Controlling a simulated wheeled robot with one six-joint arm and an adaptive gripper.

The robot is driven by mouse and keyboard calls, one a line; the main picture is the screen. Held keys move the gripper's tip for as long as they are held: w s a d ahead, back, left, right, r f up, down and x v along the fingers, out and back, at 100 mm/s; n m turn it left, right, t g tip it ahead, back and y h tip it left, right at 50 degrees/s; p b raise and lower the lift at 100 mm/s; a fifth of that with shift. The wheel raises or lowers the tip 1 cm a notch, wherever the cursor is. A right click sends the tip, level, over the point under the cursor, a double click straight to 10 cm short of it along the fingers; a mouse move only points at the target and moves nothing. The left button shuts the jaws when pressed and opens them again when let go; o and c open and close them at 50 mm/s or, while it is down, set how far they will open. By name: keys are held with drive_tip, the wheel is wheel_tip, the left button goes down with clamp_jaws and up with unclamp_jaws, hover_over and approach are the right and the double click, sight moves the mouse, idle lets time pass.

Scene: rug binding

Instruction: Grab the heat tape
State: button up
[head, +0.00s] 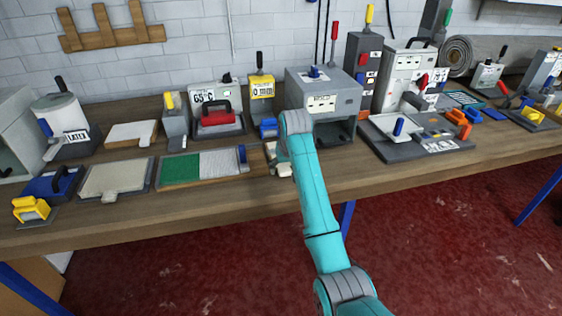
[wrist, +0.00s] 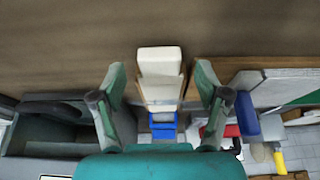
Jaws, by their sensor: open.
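No readable label marks the heat tape. A pale cream, blocky piece (wrist: 160,62), which may be it, lies between my fingertips in the wrist view, on a light brown holder with a blue part (wrist: 162,124) behind it. In the head view, the pale piece (head: 284,170) shows beside my arm's end, near the front of the bench, partly hidden. My gripper (wrist: 162,82) is open, with one green finger on each side of the piece. I see no clear contact. In the head view my arm hides most of the gripper.
A grey machine with an open slot (head: 320,92) stands right behind my arm. A tray with a green and white strip (head: 207,167) lies to the left. A grey press with a white plate (head: 415,145) is to the right. The bench front edge (head: 180,217) is mostly clear.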

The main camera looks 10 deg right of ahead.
drive_tip(key=shift+w+f, duration=0.2)
drive_tip(key=shift+f, duration=0.2)
drive_tip(key=c, duration=1.2)
